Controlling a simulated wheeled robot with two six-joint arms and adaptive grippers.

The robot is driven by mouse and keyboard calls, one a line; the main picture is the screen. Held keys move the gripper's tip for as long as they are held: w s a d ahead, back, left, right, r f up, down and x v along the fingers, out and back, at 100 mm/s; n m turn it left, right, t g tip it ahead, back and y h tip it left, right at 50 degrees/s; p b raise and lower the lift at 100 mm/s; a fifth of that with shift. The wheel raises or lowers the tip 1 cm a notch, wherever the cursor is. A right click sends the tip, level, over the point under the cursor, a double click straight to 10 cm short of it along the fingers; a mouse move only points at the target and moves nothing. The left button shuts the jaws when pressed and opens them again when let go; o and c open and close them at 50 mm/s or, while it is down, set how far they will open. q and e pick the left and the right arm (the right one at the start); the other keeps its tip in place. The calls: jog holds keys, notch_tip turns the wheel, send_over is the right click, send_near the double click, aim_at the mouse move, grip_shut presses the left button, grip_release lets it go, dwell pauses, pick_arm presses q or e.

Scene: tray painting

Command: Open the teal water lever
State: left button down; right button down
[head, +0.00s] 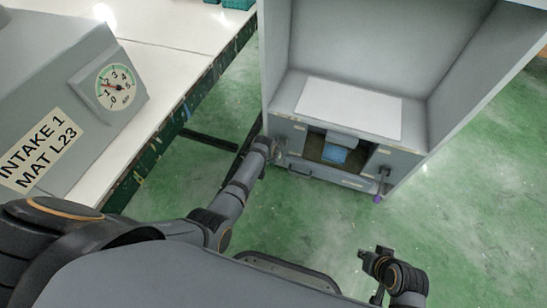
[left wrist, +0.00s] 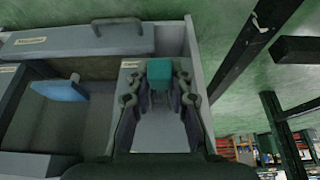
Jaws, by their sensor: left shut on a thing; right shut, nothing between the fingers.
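The teal lever (left wrist: 159,72) shows in the left wrist view as a teal block at the front of a grey panel. My left gripper (left wrist: 158,83) is shut on it, one finger on each side. In the head view my left gripper (head: 276,151) is at the left front of the grey booth (head: 277,100), and the lever is hidden there. My right gripper (head: 374,256) is shut and empty, low over the floor at the lower right, apart from the booth.
Beside the lever is a recess with a blue piece (head: 334,155) in it. A drawer front (head: 325,178) lies below. A purple-tipped lever (head: 377,198) is at the booth's right. A white table (head: 165,75) with a grey gauge box (head: 60,75) stands left. Green floor is clear at right.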

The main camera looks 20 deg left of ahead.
pick_arm(q)
jog(key=shift+w+r, duration=0.15)
jog(key=shift+r, duration=0.2)
jog(key=shift+w+r+g+p, duration=0.3)
jog(key=shift+r+g+p, duration=0.3)
jog(key=shift+g, duration=0.1)
jog(key=shift+w+r+g, duration=0.4)
jog(key=shift+r+g, duration=0.3)
jog(key=shift+g, duration=0.3)
pick_arm(e)
jog(key=shift+d+r+g, duration=0.3)
jog(key=shift+r+g, duration=0.2)
jog(key=shift+r, duration=0.35)
pick_arm(q)
jog(key=c, duration=1.2)
grip_release()
notch_tip(320, 180, up, 12)
jog(key=s, duration=0.1)
jog(key=shift+s, duration=0.2)
